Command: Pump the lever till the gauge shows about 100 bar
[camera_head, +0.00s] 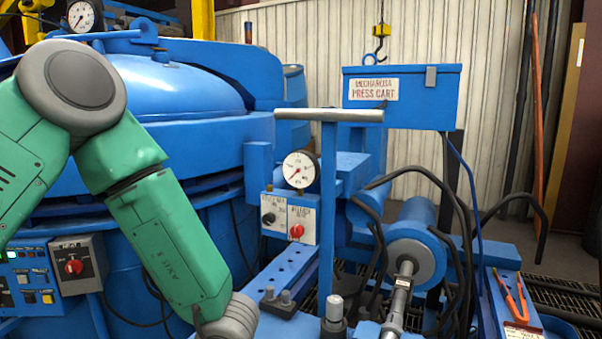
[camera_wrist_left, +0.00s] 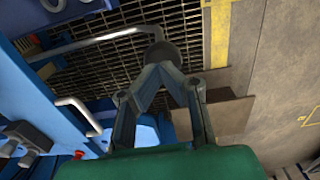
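The press cart's round white gauge (camera_head: 299,170) faces me above a control box. Its needle seems to point to the lower left; the numbers are too small to read. In the left wrist view, a bent grey bar, seemingly the pump lever (camera_wrist_left: 95,41), runs to a dark rounded end (camera_wrist_left: 161,54). My left gripper (camera_wrist_left: 160,68) has its fingers drawn together at this dark end and appears shut on it. In the head view my left forearm reaches down past the bottom edge, so its gripper is hidden there. My right gripper shows in neither view.
A T-shaped post (camera_head: 328,115) stands upright beside the gauge. The control box (camera_head: 290,218) has a black and a red knob. A blue furnace (camera_head: 165,90) fills the left. Hoses arch at the right, near orange-handled pliers (camera_head: 511,296). Floor grating (camera_wrist_left: 110,60) lies below my left gripper.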

